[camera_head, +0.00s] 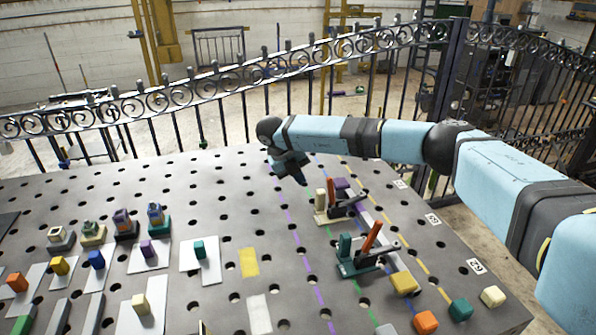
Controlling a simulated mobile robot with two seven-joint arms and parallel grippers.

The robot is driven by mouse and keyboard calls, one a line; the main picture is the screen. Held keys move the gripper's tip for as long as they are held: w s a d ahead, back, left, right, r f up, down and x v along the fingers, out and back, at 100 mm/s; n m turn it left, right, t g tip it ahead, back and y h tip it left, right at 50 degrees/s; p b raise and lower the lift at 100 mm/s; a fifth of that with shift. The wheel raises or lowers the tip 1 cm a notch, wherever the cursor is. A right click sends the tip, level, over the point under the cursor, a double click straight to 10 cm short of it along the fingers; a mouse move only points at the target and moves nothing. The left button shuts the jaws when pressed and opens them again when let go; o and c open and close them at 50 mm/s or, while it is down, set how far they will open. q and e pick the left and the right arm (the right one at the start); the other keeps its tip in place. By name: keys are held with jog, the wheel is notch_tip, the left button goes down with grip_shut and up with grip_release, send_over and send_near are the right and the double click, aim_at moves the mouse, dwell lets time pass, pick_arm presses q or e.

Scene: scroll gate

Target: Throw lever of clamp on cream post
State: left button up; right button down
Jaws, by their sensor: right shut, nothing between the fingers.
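The clamp with the cream post (320,199) stands on the perforated grey table, right of the middle. Its red lever (331,189) stands close to upright beside the post, and a dark metal arm reaches to the right. My right gripper (298,174) comes in from the right on a blue arm. It is shut and empty, pointing down, just up and left of this clamp in the picture, with a visible gap to the lever. My left gripper is not in view.
A second clamp with a green post (345,246) and a tilted orange-red lever (372,236) stands nearer. Yellow (404,283) and orange (425,322) blocks lie at the front right. A scroll-topped fence (180,100) runs behind the table.

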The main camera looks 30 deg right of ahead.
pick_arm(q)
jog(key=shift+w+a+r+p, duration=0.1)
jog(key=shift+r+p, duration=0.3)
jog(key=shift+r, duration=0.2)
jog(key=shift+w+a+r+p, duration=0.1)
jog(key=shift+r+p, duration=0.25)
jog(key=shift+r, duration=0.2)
pick_arm(e)
jog(key=s+d+f, duration=0.1)
jog(key=d+f, duration=0.3)
jog(key=d, duration=0.2)
jog(key=shift+s+d+f, duration=0.15)
jog(key=shift+s+f, duration=0.1)
jog(key=shift+s+d+y, duration=0.1)
jog(key=shift+d+y, duration=0.2)
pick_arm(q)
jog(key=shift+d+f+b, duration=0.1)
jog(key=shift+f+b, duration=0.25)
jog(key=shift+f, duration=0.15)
pick_arm(e)
jog(key=r+t+y, duration=0.1)
jog(key=y, duration=0.4)
send_over(329, 197)
jog(key=d, duration=0.2)
jog(key=shift+s+d, duration=0.15)
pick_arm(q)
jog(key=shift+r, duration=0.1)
